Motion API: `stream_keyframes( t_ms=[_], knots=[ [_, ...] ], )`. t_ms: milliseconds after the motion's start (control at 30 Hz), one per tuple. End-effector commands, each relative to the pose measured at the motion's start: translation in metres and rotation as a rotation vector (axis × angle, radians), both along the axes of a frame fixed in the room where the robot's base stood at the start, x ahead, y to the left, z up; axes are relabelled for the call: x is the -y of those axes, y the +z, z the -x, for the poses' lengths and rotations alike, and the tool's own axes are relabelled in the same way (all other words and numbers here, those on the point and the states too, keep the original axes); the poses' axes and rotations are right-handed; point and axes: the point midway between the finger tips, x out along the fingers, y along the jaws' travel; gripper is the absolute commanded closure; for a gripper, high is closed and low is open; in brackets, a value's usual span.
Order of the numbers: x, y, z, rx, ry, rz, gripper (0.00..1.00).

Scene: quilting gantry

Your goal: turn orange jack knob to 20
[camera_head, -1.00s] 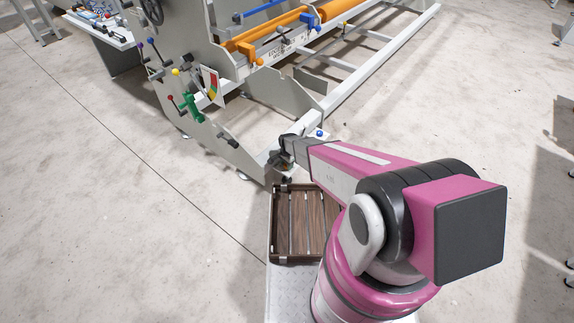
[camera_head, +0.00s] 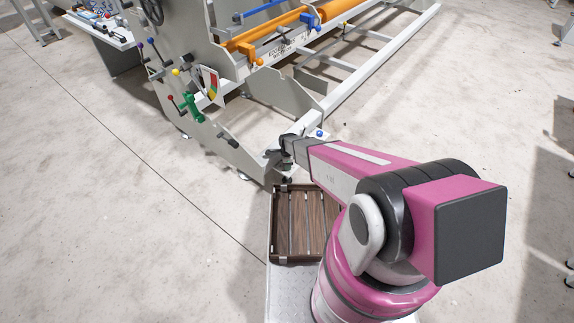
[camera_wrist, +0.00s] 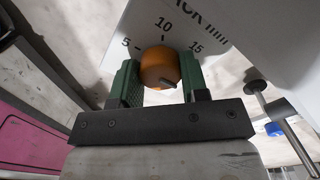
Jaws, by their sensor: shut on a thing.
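The orange jack knob (camera_wrist: 160,68) shows in the wrist view, between the green fingers of my gripper (camera_wrist: 157,86). The gripper is shut on it, one finger at each side. A dark mark on the knob's face points to the lower right. Behind the knob is a white dial plate (camera_wrist: 205,35) with the numbers 5, 10 and 15 in view; 20 is not visible. In the head view my arm reaches to the foot of the grey gantry frame (camera_head: 258,158), and the knob and fingertips are hidden there.
A blue-tipped lever (camera_wrist: 274,128) stands right of my gripper in the wrist view. A brown slatted tray (camera_head: 273,225) lies below my arm in the head view. Green, red and yellow handles are on the gantry side. Open floor lies to the left.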

Motion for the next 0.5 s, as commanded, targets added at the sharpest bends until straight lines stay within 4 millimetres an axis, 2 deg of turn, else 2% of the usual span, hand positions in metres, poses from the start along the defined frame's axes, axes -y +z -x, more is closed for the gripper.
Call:
stream_keyframes(
  t_ms=[433,467,500],
  knots=[
    [0.0000,0.0008,-0.0003,0.001,-0.010,0.000,0.83],
    [0.0000,0.0008,-0.0003,0.001,-0.009,0.000,0.56],
    [0.0000,0.0008,-0.0002,0.001,-0.009,0.000,0.43]
  ],
)
